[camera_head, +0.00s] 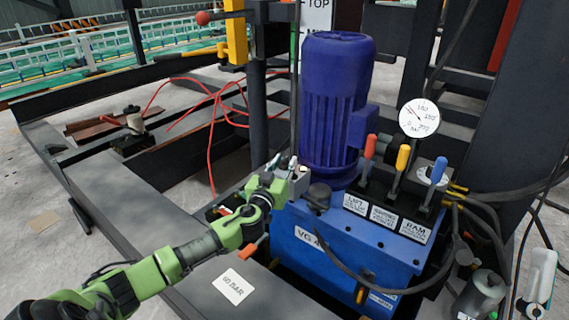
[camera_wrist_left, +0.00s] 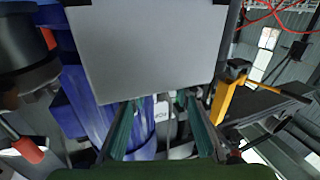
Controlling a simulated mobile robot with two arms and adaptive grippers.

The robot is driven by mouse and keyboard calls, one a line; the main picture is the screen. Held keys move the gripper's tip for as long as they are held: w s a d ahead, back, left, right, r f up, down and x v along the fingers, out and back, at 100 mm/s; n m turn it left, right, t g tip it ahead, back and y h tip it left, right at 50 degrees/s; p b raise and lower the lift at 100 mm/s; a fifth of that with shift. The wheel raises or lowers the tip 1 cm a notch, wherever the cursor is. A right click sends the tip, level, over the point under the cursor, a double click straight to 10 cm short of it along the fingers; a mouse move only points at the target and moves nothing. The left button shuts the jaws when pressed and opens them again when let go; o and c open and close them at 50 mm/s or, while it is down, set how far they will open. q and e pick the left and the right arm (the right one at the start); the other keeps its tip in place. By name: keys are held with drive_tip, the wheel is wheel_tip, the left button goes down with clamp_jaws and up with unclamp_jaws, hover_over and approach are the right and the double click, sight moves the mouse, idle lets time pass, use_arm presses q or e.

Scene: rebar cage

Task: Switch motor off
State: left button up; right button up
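The blue finned motor (camera_head: 336,100) stands upright on the blue power unit (camera_head: 340,250). It also shows at the left of the left wrist view (camera_wrist_left: 85,110). A small grey box (camera_head: 298,180) sits at the motor's left foot, beside my left gripper (camera_head: 280,178). No switch can be clearly made out there. In the left wrist view, the two fingers of my left gripper (camera_wrist_left: 160,104) stand apart with nothing seen between them. A flat grey panel (camera_wrist_left: 145,50) is close in front of them. I cannot tell whether they touch it.
Red, yellow and blue levers (camera_head: 402,158) stand right of the motor, with a round gauge (camera_head: 418,118) above. Black hoses (camera_head: 490,215) run at the right. A dark beam (camera_head: 125,195) and red cable (camera_head: 212,130) lie left. A yellow post (camera_head: 236,35) stands behind.

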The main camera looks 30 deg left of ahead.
use_arm(q)
drive_tip(key=c, duration=0.5)
drive_tip(key=shift+o, duration=0.2)
